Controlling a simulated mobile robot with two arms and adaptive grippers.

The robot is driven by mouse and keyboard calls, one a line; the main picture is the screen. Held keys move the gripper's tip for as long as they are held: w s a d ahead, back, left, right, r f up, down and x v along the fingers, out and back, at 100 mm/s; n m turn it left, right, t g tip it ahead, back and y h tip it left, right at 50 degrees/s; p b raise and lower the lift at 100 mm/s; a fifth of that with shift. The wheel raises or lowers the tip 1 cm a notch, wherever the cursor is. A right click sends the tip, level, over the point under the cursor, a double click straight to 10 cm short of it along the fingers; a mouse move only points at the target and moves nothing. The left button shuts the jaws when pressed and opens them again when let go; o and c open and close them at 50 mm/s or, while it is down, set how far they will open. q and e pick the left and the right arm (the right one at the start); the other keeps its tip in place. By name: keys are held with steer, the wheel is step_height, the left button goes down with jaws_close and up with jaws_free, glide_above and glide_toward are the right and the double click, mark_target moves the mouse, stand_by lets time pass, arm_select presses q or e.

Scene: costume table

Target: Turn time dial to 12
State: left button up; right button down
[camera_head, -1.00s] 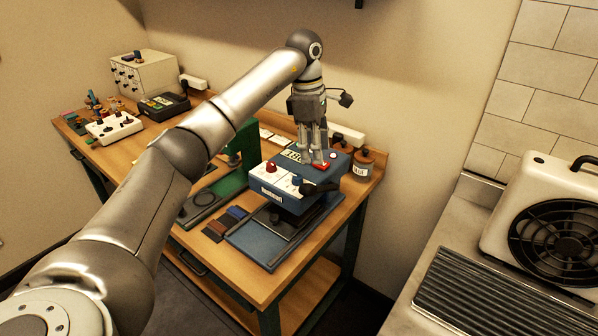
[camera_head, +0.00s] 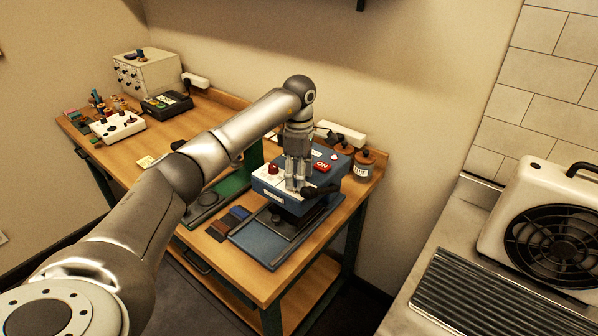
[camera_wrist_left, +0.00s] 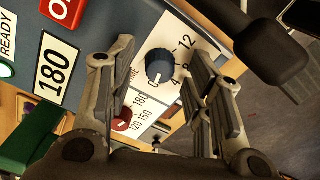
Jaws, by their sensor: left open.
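The blue heat press (camera_head: 268,190) stands on the wooden table. Its dark blue time dial (camera_wrist_left: 160,66) sits on a white panel marked 0, 4, 8 and 12. A pale mark on the dial's lower edge seems to face the 0. My left gripper (camera_head: 297,190) is over the front panel and hides the time dial in the head view. In the wrist view, the open fingers of this gripper (camera_wrist_left: 162,58) stand on either side of the dial, with gaps; whether they touch it is unclear. My right gripper is out of view.
A red temperature dial (camera_wrist_left: 122,120) is beside the time dial. A red ON switch (camera_head: 322,168) and a display reading 180 (camera_wrist_left: 56,67) are on the press top. A black handle (camera_wrist_left: 268,45) juts close to the fingers.

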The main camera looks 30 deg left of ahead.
arm_select(q)
steer(key=shift+f, duration=0.2)
steer(key=shift+c, duration=0.2)
jaws_close()
